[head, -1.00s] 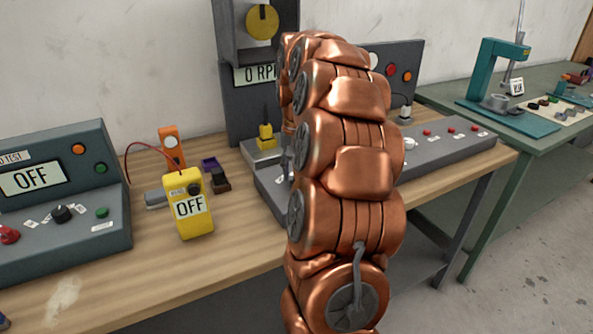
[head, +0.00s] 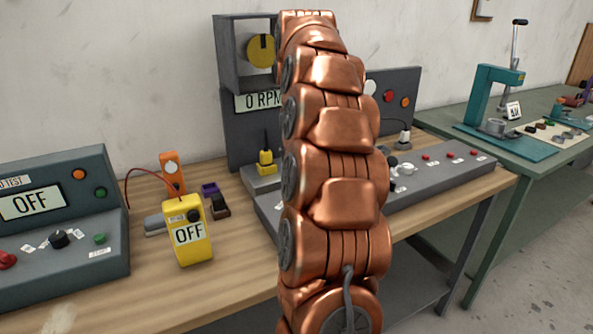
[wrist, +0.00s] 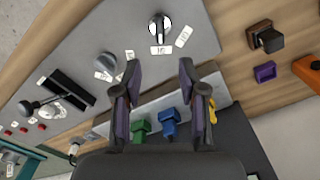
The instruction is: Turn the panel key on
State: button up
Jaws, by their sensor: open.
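In the wrist view, a round switch with a white ring and a dark bar across it (wrist: 159,27) sits on the grey panel (wrist: 200,55), with small labels beside it. It looks like the panel key; I cannot read which way it is set. My gripper (wrist: 160,75) is open and empty, its dark fingers pointing toward the panel. The switch lies beyond the fingertips, roughly in line with the gap, and apart from them. In the head view the grey panel (head: 440,178) shows right of my copper arm, which hides the switch and my gripper.
Green (wrist: 140,130) and blue (wrist: 170,122) pieces lie near the gripper. A yellow meter reading OFF (head: 188,230) stands on the bench left of my arm.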

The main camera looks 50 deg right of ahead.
jog(key=shift+r, duration=0.6)
jog(key=shift+a, duration=0.1)
jog(key=s+a+n+p, duration=0.2)
jog(key=s+a+n, duration=0.1)
jog(key=a, duration=0.7)
jog(key=s+a+n+p, duration=0.2)
jog(key=a+n, duration=0.1)
jog(key=a, duration=0.8)
jog(key=s+a+f+n+p, duration=0.1)
jog(key=s+a+f, duration=0.1)
jog(key=s+a, duration=0.2)
jog(key=s+a+f+n+g+p, duration=0.1)
jog(key=s+a+f+p, duration=0.1)
jog(key=s, duration=0.7)
jog(key=s+a+f+n+p, duration=0.1)
jog(key=s+a+f+n, duration=0.1)
jog(key=s+a+f, duration=0.2)
jog(key=shift+s+a+g, duration=0.4)
jog(key=shift+s+a, duration=0.55)
jog(key=shift+s, duration=0.2)
